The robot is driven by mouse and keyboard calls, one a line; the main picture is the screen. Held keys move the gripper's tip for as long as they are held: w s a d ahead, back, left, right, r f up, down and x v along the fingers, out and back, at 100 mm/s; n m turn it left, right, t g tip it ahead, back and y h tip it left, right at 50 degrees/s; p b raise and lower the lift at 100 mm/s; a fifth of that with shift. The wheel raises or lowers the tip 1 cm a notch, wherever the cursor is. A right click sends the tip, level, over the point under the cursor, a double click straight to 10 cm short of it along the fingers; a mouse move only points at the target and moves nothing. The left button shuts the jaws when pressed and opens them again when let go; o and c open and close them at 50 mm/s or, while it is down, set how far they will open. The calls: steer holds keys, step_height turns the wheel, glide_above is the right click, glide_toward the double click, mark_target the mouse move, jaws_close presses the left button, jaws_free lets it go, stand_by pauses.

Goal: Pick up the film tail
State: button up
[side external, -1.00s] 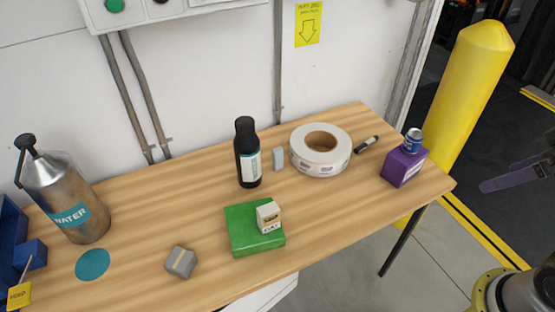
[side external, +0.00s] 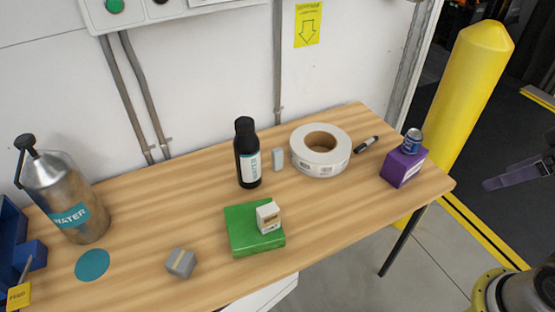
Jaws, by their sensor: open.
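I cannot make out a film tail in the side external view. A white roll (side external: 320,150) with a brown core and printed side lies flat at the back right of the wooden table; no loose end shows clearly on it. A slim purple-grey piece at the right edge seems to be my gripper (side external: 488,185). It is open, off the table's right end and apart from everything on it. Nothing shows between its jaws, though they are small here and partly cut off by the frame.
The table (side external: 330,225) holds a black bottle (side external: 246,155), small grey block (side external: 278,160), marker (side external: 366,144), purple box (side external: 402,168) with a can (side external: 412,141), green box (side external: 250,238) with a white carton (side external: 268,217), grey cube (side external: 180,263) and metal water bottle (side external: 65,200). A yellow post (side external: 468,90) stands behind.

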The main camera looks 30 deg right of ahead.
steer(key=w+r+t, duration=0.2)
steer(key=w+r, duration=0.8)
steer(key=w, duration=0.4)
steer(key=n+g, duration=0.2)
steer(key=g, duration=0.1)
glide_above(278, 151)
steer(key=s+d, duration=0.1)
steer(key=s, duration=0.4)
step_height(278, 151, down, 28)
steer(key=shift+y, duration=0.3)
steer(key=x, duration=0.7)
steer(key=shift+w+d, duration=0.15)
steer(key=shift+a+x, duration=0.15)
steer(key=shift+x, duration=1.4)
steer(key=shift+a+x, duration=0.1)
steer(key=shift+x, duration=1.4)
